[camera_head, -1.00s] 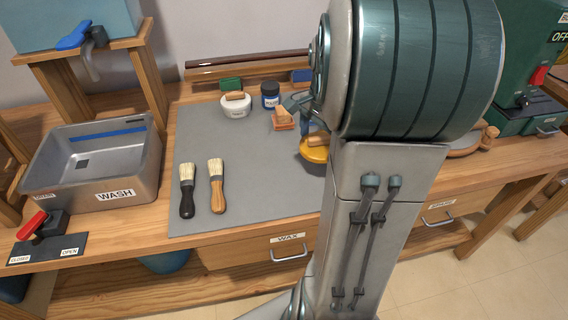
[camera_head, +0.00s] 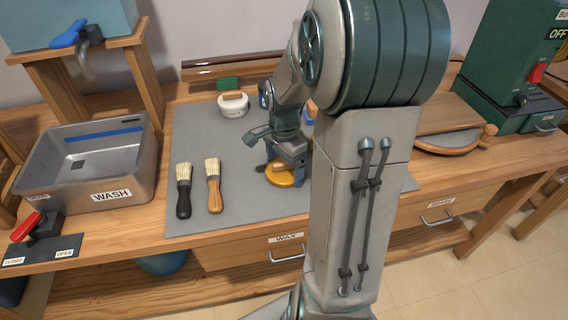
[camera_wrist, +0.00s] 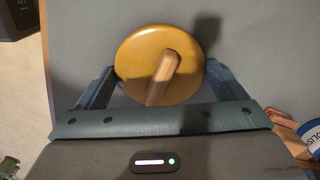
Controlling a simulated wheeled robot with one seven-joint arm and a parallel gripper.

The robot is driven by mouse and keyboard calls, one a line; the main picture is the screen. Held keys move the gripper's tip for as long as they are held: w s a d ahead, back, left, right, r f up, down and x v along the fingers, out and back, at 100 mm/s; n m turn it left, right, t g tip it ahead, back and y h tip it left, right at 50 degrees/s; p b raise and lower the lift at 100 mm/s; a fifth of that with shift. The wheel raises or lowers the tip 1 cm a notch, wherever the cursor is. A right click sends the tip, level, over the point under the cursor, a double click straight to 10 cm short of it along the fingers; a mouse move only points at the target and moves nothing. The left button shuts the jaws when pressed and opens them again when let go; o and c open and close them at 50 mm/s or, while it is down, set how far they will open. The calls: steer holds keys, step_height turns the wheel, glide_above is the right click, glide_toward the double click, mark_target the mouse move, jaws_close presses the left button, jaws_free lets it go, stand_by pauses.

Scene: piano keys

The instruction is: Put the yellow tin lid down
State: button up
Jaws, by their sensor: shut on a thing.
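The yellow tin lid (camera_head: 284,177) is a round disc with a wooden bar handle. In the head view it is low over the front right part of the grey mat (camera_head: 235,190), just left of my arm's upright link. My gripper (camera_head: 287,160) is above it, partly hidden by my wrist. In the wrist view the lid (camera_wrist: 160,58) lies between the two blue fingers of my gripper (camera_wrist: 160,85), which are shut on it at its sides. A shadow shows on the mat beside it. I cannot tell whether the lid touches the mat.
Two brushes, one black-handled (camera_head: 184,190) and one wooden-handled (camera_head: 213,185), lie left on the mat. A metal wash basin (camera_head: 90,165) is at the left. The mat between brushes and lid is clear.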

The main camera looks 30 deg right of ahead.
mark_target(284, 162)
steer(key=shift+f, duration=0.2)
steer(key=o, duration=0.7)
steer(key=shift+r, duration=0.1)
steer(key=shift+r, duration=0.1)
step_height(284, 162, up, 12)
steer(key=p, duration=0.2)
steer(key=s+a+f+n+t, duration=0.1)
steer(key=s+a+n+t, duration=0.1)
steer(key=s+a+n, duration=1)
steer(key=n, duration=0.4)
steer(key=shift+a+f, duration=0.2)
steer(key=shift+f, duration=0.2)
steer(key=shift+s, duration=0.1)
